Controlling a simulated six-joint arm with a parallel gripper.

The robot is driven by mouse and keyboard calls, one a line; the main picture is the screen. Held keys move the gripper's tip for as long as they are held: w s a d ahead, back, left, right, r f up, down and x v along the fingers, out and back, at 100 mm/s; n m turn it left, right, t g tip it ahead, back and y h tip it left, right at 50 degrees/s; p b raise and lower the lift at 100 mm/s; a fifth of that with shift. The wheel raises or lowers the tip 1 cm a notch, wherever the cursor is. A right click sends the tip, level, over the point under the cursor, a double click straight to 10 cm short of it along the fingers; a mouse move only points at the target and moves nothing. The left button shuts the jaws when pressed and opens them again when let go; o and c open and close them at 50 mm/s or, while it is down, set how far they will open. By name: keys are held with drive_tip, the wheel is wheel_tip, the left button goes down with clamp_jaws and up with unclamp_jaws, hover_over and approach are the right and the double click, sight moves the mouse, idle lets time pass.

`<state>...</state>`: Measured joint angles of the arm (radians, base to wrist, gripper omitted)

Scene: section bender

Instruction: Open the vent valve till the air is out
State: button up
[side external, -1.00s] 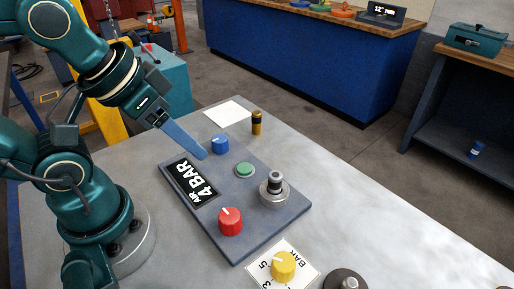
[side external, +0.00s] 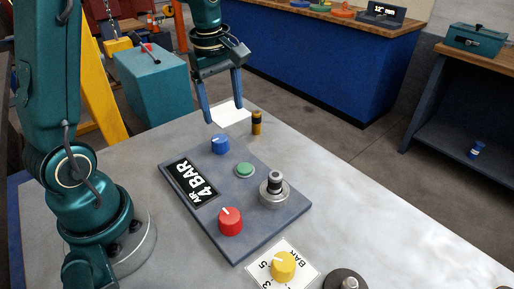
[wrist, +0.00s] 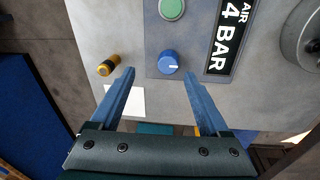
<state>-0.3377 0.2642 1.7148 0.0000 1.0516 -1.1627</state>
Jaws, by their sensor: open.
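The panel (side external: 262,238) lies on the grey bench. It carries a blue knob (side external: 220,144), a red knob (side external: 230,221), a green button (side external: 244,170) and a display (side external: 189,181) reading AIR 4 BAR. No label shows which control is the vent valve. My gripper (side external: 224,114) is open and empty, fingers pointing down, above the blue knob's end of the panel. In the wrist view the blue knob (wrist: 168,62) appears just beyond and between the fingertips, untouched. Its white mark points right, toward the display.
A metal fitting (side external: 273,191) stands upright on the panel. A yellow knob (side external: 284,265) sits on a white BAR scale in front. A black-and-yellow cylinder (side external: 256,123) and a white sheet (side external: 232,116) lie near the blue knob. The bench's right side is mostly clear.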

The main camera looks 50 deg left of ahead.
drive_tip(key=g, duration=0.1)
hover_over(219, 138)
drive_tip(key=shift+n, duration=0.4)
wheel_tip(219, 138, down, 4)
drive_tip(key=shift+f, duration=2.45)
clamp_jaws()
